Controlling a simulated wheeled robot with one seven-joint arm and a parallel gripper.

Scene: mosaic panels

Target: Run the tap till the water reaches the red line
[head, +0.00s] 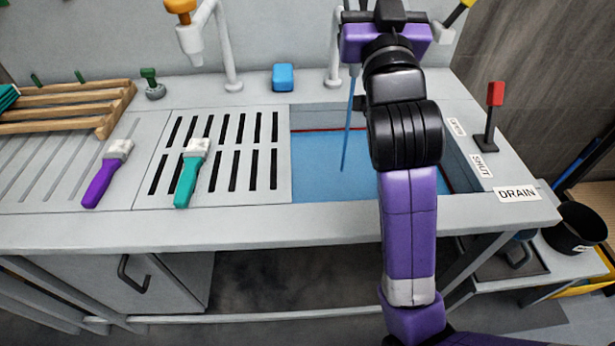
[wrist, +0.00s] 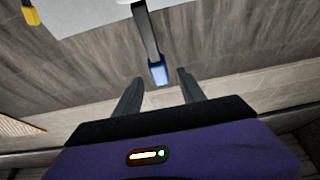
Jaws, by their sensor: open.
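Blue water (head: 320,165) fills the sink basin, its surface close below the thin red line (head: 330,130) on the back wall. A thin blue stream (head: 347,130) falls from the tap into it. The tap's pipe (head: 333,65) rises behind the basin; my arm hides its top. My gripper (head: 385,12) is open at the top of the head view. In the wrist view, the blue tip of a dark lever (wrist: 158,73) shows between my open fingers (wrist: 160,78); I cannot tell whether they touch it. A yellow-tipped lever (head: 456,14) is to the right.
A second tap (head: 225,50) is left, near a blue block (head: 284,77). Purple (head: 100,185) and teal (head: 187,183) brushes lie on the drainboard. A black pot (head: 575,228) stands at right.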

